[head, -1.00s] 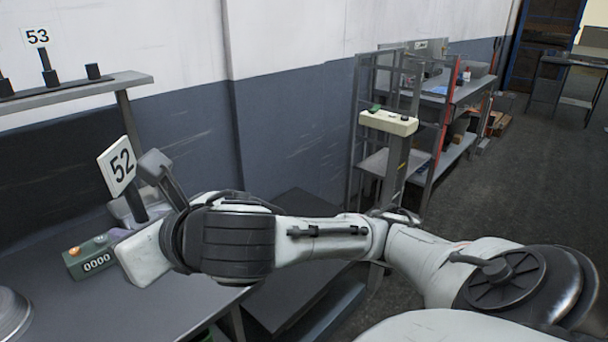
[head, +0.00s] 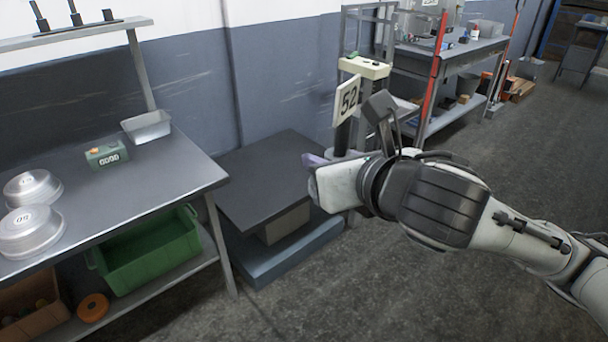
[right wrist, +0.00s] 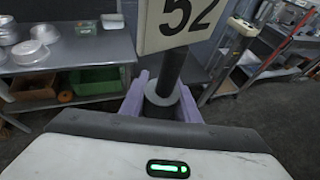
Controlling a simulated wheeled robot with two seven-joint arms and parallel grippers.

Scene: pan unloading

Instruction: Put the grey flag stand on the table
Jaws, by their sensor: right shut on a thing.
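The flag stand (head: 347,101) has a white plate marked 52 on a dark post. In the right wrist view its post (right wrist: 171,75) rises from a grey collar between the purple fingers. My right gripper (head: 322,158) is shut on it and holds it upright, in the air to the right of the tables. Its base is hidden by the gripper. The grey worktable (head: 150,185) is at the left, and a lower dark table (head: 275,180) stands beside it. My left gripper is not in view.
The worktable holds metal pans (head: 30,230), a green counter box (head: 107,154) and a metal tin (head: 147,127). Its front right is clear. The lower dark table top is bare. A shelf (head: 75,35) with dark posts is above. A cream-topped post (head: 364,68) stands behind the flag.

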